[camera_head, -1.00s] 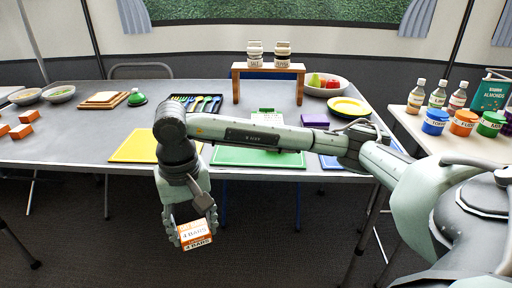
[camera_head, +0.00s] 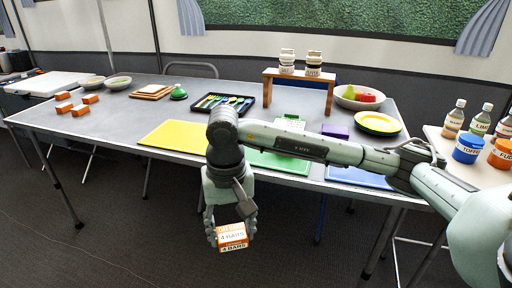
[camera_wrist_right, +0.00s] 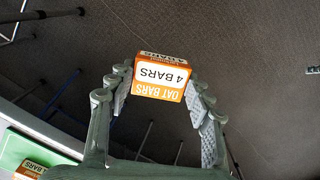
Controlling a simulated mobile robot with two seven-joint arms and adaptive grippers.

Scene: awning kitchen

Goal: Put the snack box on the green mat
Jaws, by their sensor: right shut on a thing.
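The snack box (camera_head: 233,236), orange and white and marked oat bars, is in my right gripper (camera_head: 232,232), which is shut on it in front of the table, below the tabletop edge in the picture. The right wrist view shows the box (camera_wrist_right: 161,77) between the two fingers (camera_wrist_right: 158,95). The green mat (camera_head: 283,163) lies at the table's front edge, partly hidden by my right arm. A green surface, apparently this mat, shows at lower left in the right wrist view (camera_wrist_right: 14,150), with a small orange-and-white item (camera_wrist_right: 32,168) on it. My left gripper is not in view.
A yellow mat (camera_head: 172,138) lies left of the green one and a blue mat (camera_head: 358,178) right of it. Behind are a cutlery tray (camera_head: 222,104), a wooden stand (camera_head: 298,77), a purple box (camera_head: 335,131) and a yellow plate (camera_head: 377,122). Orange blocks (camera_head: 80,110) lie at left.

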